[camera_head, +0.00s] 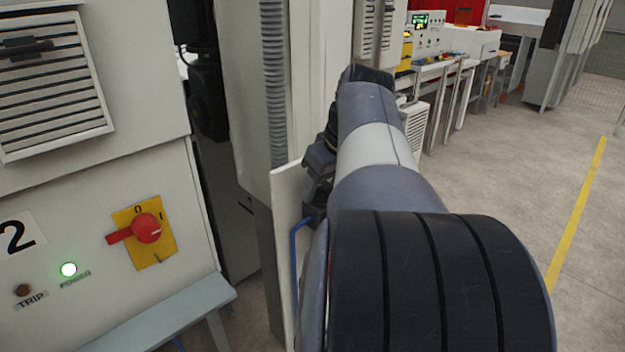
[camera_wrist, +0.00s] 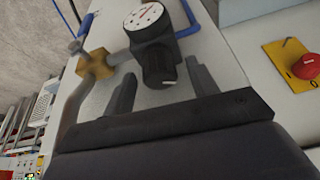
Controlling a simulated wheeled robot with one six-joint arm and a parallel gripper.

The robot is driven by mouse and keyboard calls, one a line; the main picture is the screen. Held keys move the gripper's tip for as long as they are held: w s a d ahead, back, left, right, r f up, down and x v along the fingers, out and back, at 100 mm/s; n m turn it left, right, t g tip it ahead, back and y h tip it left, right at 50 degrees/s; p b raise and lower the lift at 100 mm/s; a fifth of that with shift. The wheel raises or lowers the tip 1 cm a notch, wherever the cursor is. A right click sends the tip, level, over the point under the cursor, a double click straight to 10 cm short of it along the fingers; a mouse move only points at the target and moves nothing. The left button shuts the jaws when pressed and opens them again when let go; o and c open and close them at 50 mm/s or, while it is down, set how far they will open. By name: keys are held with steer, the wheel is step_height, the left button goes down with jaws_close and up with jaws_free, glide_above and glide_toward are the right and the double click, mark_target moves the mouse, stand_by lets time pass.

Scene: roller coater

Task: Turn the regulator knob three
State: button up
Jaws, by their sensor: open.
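A black regulator knob (camera_wrist: 158,66) sits below a round gauge with a white dial (camera_wrist: 145,17) in the wrist view. My gripper (camera_wrist: 160,74) is open, with one dark finger on each side of the knob. I see gaps between the fingers and the knob, and cannot tell how far the fingers reach along it. No number shows on the regulator, so I cannot tell which it is.
A brass fitting (camera_wrist: 96,64) with grey pipe is left of the regulator; a blue hose (camera_wrist: 190,20) runs beside the gauge. A red rotary switch on a yellow plate (camera_head: 144,232) is on the cabinet (camera_head: 95,190) at left. Open floor (camera_head: 520,160) lies to the right.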

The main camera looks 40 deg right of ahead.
steer(key=shift+c, duration=0.4)
steer(key=c, duration=0.9)
steer(key=shift+n, duration=0.3)
steer(key=shift+d+r+n+y+p, duration=0.1)
steer(key=shift+n+y+p, duration=0.4)
steer(key=shift+n, duration=0.8)
steer(key=shift+d+n+y+p, duration=0.1)
steer(key=shift+n+y+p, duration=0.4)
steer(key=shift+n, duration=0.8)
steer(key=o, duration=1)
steer(key=shift+a, duration=0.1)
